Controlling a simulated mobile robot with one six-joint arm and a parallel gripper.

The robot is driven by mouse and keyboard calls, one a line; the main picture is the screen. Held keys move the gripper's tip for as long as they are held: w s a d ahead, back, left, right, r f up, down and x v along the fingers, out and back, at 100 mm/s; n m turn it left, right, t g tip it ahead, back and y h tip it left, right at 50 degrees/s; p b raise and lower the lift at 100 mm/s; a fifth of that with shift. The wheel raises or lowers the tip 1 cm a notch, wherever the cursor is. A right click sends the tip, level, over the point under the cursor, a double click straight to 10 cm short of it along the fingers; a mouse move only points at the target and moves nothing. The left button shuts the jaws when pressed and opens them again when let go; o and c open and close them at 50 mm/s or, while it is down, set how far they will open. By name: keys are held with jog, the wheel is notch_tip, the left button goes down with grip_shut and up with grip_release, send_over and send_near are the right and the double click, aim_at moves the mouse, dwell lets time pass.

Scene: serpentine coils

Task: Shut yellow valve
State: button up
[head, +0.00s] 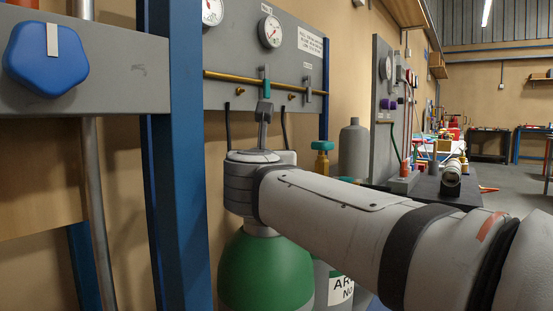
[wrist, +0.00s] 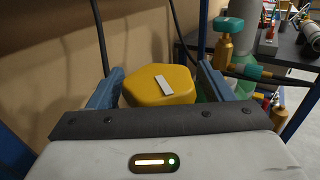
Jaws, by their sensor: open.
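The yellow valve (wrist: 142,89) is a many-sided yellow knob with a white bar mark on top, seen in the wrist view. My gripper (wrist: 162,82) is open, with one blue-grey finger on the left of the knob and one on the right. The knob lies between or just beyond the fingers, and I cannot tell whether either touches it. In the head view the knob is hidden behind my arm, above the green cylinder (head: 268,272).
A brass valve with a teal cap (head: 322,158) stands right of my arm's end. A blue post (head: 180,160) rises close on the left. A gauge panel (head: 245,75) with a brass pipe hangs behind. A blue knob (head: 46,58) is at far left. Dark hoses (wrist: 102,38) run nearby.

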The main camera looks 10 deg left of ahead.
jog(key=s+d+p, duration=0.1)
jog(key=s, duration=0.6)
jog(key=shift+s+d+p, duration=0.25)
jog(key=shift+s+p, duration=0.1)
